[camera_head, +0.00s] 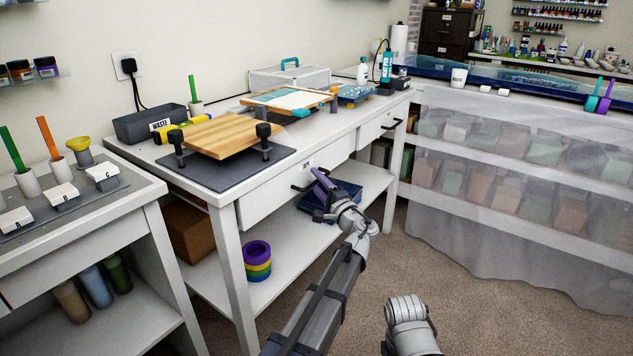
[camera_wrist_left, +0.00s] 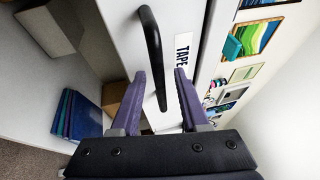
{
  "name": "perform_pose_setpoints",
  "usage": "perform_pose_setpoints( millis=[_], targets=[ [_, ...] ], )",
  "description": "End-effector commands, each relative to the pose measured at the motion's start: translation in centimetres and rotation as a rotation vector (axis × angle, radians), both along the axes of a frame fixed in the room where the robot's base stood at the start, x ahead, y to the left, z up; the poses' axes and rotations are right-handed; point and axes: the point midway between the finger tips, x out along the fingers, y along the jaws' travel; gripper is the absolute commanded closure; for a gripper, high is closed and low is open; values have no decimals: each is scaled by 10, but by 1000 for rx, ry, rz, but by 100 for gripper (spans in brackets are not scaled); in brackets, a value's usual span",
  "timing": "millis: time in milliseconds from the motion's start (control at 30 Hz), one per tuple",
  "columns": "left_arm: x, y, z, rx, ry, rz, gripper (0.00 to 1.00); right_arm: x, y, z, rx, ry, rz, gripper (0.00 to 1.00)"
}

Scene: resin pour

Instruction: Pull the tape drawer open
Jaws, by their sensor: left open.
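The tape drawer (camera_head: 262,203) is a white drawer front under the workbench top, and it looks shut. In the left wrist view its front (camera_wrist_left: 185,18) carries a TAPE label (camera_wrist_left: 183,52) and a black bar handle (camera_wrist_left: 152,50). In the head view my left gripper (camera_head: 318,178) is at the handle and hides part of it. In the left wrist view my left gripper (camera_wrist_left: 160,75) is open, with one purple finger on each side of the handle's near end. I cannot tell whether a finger touches it. My right gripper is out of view.
A wooden board (camera_head: 215,136) on clamps stands on the bench above the drawer. A second drawer with a black handle (camera_head: 391,125) is further right. The lower shelf holds tape rolls (camera_head: 257,262), a brown box (camera_head: 188,229) and dark blue items (camera_wrist_left: 77,115). Carpet in front is clear.

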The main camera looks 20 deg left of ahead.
Motion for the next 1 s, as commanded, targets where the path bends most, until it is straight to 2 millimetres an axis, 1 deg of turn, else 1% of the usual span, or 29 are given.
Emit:
perform_pose_setpoints(
  millis=[100, 500, 1000],
  targets=[
    [0, 0, 0, 0, 0, 0, 55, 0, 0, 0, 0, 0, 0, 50],
    [0, 0, 0, 0, 0, 0, 100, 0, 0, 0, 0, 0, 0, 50],
    [0, 0, 0, -1, 0, 1, 100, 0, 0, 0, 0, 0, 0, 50]
  ],
)
